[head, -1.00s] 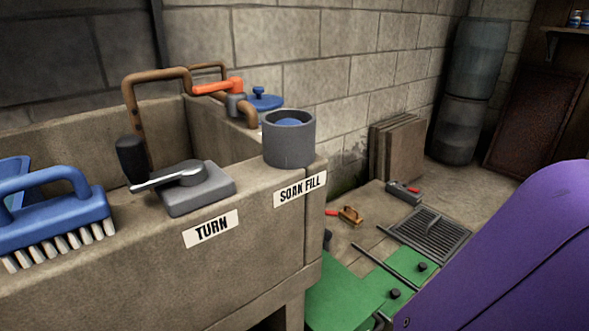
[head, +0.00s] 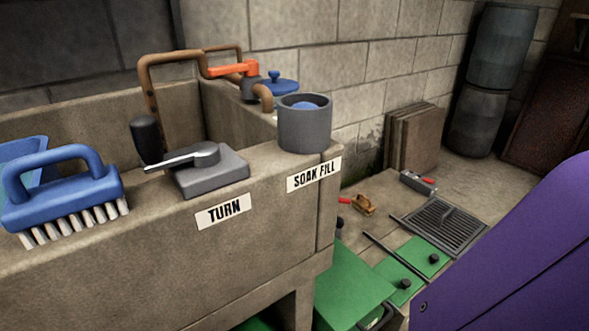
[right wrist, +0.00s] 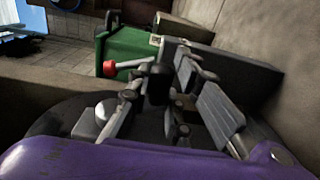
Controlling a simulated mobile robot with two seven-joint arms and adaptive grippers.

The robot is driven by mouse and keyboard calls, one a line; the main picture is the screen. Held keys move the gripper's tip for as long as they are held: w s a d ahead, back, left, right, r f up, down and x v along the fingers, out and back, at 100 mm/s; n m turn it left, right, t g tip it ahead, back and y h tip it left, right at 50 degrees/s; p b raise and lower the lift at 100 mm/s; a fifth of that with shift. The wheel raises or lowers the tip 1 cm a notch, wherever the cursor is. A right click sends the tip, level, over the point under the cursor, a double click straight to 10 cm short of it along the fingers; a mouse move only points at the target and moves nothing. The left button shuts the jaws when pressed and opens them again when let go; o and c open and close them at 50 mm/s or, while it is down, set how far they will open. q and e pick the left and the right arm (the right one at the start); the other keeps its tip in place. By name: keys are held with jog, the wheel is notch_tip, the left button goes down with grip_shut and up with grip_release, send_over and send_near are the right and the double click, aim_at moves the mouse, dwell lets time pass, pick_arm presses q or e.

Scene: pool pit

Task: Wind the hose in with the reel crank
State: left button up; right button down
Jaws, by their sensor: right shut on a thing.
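In the right wrist view my right gripper (right wrist: 170,95) is shut on a dark upright grip (right wrist: 158,85), which looks like the handle of the reel crank. The fingers hide most of it. A grey bar with a red end (right wrist: 109,68) shows just beyond. I cannot make out the reel or the hose in either view. The head view shows neither gripper, only my purple right arm at the lower right. A grey crank unit (head: 208,172) with a black knob sits on the stone trough's rim above a TURN label, with no gripper on it.
The stone trough (head: 150,255) fills the left, with a blue brush (head: 62,195) and a grey cup (head: 305,125) on its rim. A copper pipe with an orange lever (head: 233,68) stands behind. A floor grate (head: 438,228) and green panels (head: 350,285) lie at the right.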

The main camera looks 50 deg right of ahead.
pick_arm(q)
jog(key=shift+r+p, duration=0.3)
pick_arm(e)
jog(key=shift+w+a+r, duration=0.15)
jog(key=shift+r, duration=0.05)
